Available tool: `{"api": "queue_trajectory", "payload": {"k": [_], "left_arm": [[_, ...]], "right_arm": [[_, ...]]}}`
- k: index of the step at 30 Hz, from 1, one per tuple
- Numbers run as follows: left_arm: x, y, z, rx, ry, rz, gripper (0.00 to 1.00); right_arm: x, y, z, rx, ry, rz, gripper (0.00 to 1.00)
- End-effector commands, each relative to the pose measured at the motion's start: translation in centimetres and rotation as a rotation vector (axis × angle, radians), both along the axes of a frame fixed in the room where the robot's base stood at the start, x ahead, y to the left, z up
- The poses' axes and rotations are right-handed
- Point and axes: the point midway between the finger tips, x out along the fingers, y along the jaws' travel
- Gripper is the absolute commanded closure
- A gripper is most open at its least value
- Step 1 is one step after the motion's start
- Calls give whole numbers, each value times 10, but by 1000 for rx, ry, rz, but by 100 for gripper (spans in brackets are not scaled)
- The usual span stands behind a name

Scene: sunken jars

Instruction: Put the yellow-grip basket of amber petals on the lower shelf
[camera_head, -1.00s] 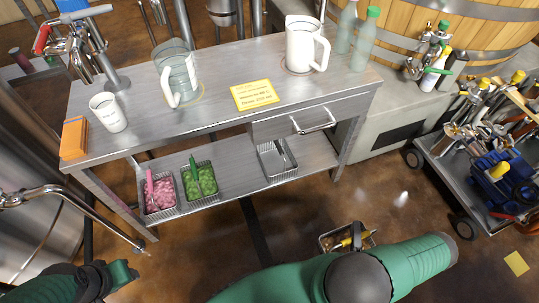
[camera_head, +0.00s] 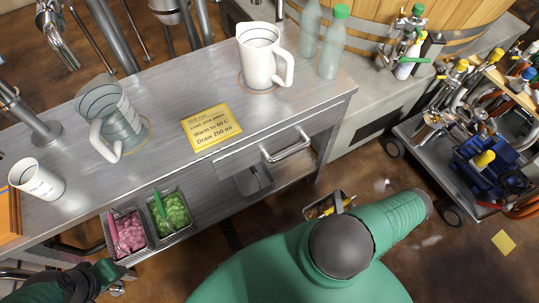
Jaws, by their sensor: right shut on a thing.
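The yellow-grip basket (camera_head: 314,210) is a small metal wire basket beyond my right arm, in front of the table's right end. My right gripper (camera_head: 338,203) is shut on it and holds it off the shelf; my own arm hides much of the gripper and basket. The basket's contents are hard to make out. The lower shelf (camera_head: 208,203) lies under the metal table. It bears a basket of pink petals (camera_head: 130,236), one of green petals (camera_head: 176,213) and a third metal basket (camera_head: 252,182). My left gripper (camera_head: 104,272) is at the lower left; its jaws are unclear.
The tabletop (camera_head: 165,160) carries a white pitcher (camera_head: 260,55), a glass pitcher (camera_head: 112,118), a white cup (camera_head: 36,180), a yellow card (camera_head: 212,126) and bottles (camera_head: 332,45). A drawer handle (camera_head: 288,148) sticks out over the shelf. A tool cart (camera_head: 475,170) stands at right.

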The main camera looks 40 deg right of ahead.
Motion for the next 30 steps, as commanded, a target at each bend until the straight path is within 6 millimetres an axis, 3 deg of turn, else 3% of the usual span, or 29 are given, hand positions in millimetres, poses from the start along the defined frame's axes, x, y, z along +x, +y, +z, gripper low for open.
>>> {"api": "queue_trajectory", "payload": {"k": [8, 19, 30], "left_arm": [[0, 0, -12, 0, 0, 1, 59], [0, 0, -52, 0, 0, 0, 59], [0, 1, -72, 0, 0, 0, 59]], "right_arm": [[45, -12, -4, 3, -3, 4, 100], [141, -33, -7, 2, -4, 8, 100], [220, -54, -5, 3, -5, 2, 100]]}}
